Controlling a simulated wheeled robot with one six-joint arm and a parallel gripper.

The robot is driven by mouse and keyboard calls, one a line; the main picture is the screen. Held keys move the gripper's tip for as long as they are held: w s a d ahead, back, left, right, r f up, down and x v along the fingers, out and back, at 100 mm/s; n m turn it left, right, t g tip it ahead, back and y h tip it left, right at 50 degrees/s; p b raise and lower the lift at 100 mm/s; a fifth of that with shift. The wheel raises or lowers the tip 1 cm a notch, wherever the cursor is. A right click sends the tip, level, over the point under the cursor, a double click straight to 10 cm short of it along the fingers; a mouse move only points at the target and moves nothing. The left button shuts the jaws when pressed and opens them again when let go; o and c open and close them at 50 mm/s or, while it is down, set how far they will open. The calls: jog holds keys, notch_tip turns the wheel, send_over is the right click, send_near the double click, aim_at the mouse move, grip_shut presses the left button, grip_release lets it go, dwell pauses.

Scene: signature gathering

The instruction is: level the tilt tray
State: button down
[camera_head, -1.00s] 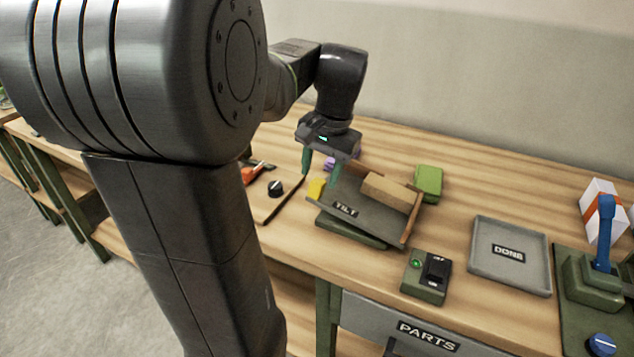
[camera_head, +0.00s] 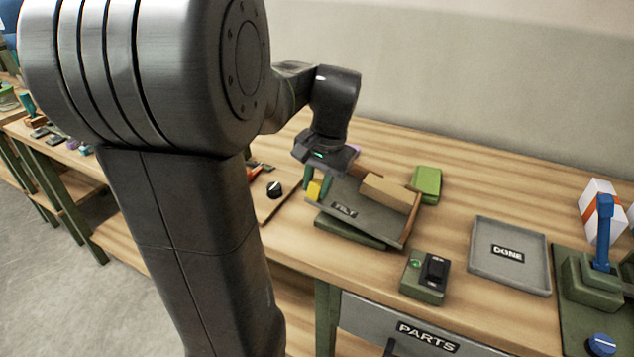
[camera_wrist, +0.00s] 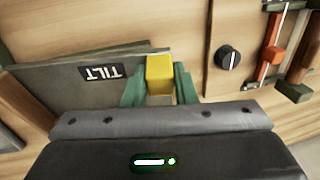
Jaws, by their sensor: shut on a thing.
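The tilt tray (camera_head: 375,220) is a dark grey plate labelled TILT on a green base (camera_head: 350,232). It slopes, with its right end low and its left end raised. A tan block (camera_head: 390,192) lies on it near the wooden wall at the right end. A yellow tab (camera_head: 314,189) is at the tray's left end; it also shows in the wrist view (camera_wrist: 160,72). My gripper (camera_head: 317,184) points down and is shut on the yellow tab, with a green finger on each side (camera_wrist: 160,88). The tray's far left part is hidden behind my gripper.
A green block (camera_head: 426,181) lies behind the tray. A switch box (camera_head: 425,276) with a green light stands in front. The DONE tray (camera_head: 510,257) is to the right. A board with a black knob (camera_head: 274,189) is to the left. A blue lever (camera_head: 604,232) stands far right.

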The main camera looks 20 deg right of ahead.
aim_at(308, 193)
jog(key=shift+a+f+h+b, duration=0.5)
jog(key=shift+f+h+b, duration=0.2)
jog(key=shift+f+b, duration=0.15)
jog(key=shift+w+a+f+h+b, duration=0.1)
jog(key=shift+a+f+h+b, duration=0.3)
jog(key=shift+f+h+b, duration=0.45)
jog(key=shift+r, duration=0.15)
jog(key=shift+g, duration=0.3)
jog(key=c, duration=1.2)
grip_release()
jog(key=shift+o, duration=0.2)
jog(key=shift+r, duration=0.1)
notch_tip(308, 193, up, 13)
jog(key=s+a+p, duration=0.1)
jog(key=a, duration=0.1)
jog(key=shift+s+r+p, duration=0.2)
jog(key=shift+s+p, duration=0.1)
jog(key=shift+s, duration=0.05)
